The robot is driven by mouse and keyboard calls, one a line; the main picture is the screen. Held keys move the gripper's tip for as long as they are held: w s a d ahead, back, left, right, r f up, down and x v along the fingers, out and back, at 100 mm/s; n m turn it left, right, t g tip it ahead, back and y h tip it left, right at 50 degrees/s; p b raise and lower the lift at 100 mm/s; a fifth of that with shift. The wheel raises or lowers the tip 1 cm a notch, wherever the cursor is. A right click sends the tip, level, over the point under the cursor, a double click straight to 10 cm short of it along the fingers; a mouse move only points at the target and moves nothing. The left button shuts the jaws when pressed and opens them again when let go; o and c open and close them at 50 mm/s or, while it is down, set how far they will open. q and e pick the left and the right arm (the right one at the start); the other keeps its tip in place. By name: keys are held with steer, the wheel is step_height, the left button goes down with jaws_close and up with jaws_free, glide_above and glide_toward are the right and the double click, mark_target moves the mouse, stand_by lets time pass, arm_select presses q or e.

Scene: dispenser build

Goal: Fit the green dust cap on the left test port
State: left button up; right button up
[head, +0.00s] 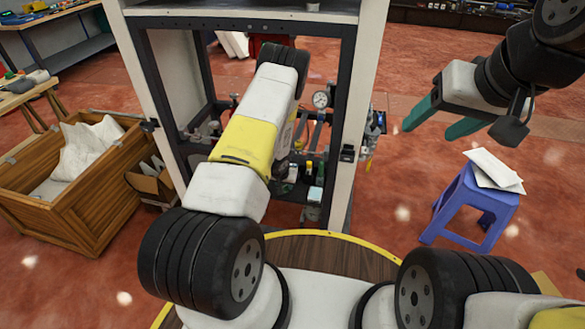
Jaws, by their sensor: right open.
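The dispenser cabinet (347,110) stands open in front of me, with pipes and a round gauge (320,99) inside. My left arm reaches into it and covers much of the interior; its gripper is hidden from view. I cannot make out the left test port or identify the dust cap with certainty. A small greenish item (308,168) sits low inside, right of my left arm, too small to name. My right gripper (428,130) has green fingers, spread apart and empty, in the air to the right of the cabinet.
A wooden crate (85,205) with white sacking stands at left, beside a small cardboard box (150,181). A blue stool (468,207) with papers (492,170) stands at right, below my right gripper. Red floor is clear between cabinet and stool.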

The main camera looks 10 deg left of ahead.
mark_target(285, 186)
arm_select(q)
jaws_close()
steer(key=shift+r, duration=2.75)
steer(key=shift+r, duration=0.15)
